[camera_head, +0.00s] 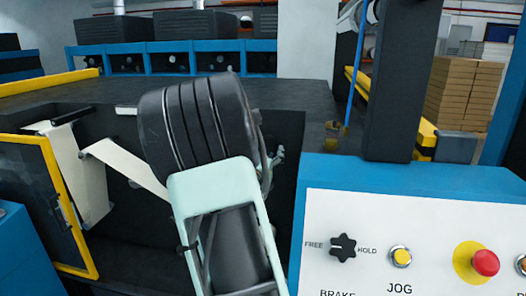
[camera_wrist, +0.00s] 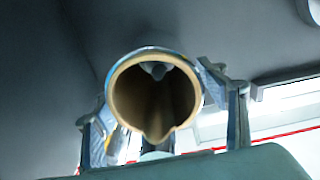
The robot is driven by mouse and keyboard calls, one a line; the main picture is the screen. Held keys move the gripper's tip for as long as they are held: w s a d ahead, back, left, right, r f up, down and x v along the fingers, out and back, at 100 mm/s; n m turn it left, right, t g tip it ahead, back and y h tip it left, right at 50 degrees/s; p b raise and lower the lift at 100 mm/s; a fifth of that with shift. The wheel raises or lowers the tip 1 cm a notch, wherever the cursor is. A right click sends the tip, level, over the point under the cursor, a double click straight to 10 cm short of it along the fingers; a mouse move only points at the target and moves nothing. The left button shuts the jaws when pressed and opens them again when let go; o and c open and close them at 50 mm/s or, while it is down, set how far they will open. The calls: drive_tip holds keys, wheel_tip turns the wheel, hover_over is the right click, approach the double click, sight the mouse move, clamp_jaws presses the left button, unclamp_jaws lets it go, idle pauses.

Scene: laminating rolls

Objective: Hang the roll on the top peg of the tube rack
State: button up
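The roll (camera_wrist: 117,105) shows end-on in the wrist view as a brown cardboard tube with a thin bluish outer rim and a notch at the bottom of its near end. My gripper (camera_wrist: 160,90) has a finger on each side of the roll and appears shut on it. A small grey shape shows inside the tube's opening; I cannot tell whether it is a peg. In the head view my arm hides most of the gripper and the roll. A slim blue post (camera_head: 353,85) with pale round shapes near its top may be the tube rack; its pegs are unclear.
A blue control panel (camera_head: 415,180) with a red button (camera_head: 485,262) stands at the right, below a dark column (camera_head: 400,80). A yellow-framed door (camera_head: 65,215) and a pale web (camera_head: 125,165) are at the left. Stacked boxes (camera_head: 462,95) stand behind.

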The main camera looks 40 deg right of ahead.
drive_tip(key=shift+d+r, duration=0.15)
drive_tip(key=shift+r, duration=0.35)
drive_tip(key=shift+s+f, duration=0.1)
drive_tip(key=shift+f, duration=0.05)
drive_tip(key=v, duration=1.2)
drive_tip(key=shift+f, duration=0.3)
drive_tip(key=shift+r, duration=0.1)
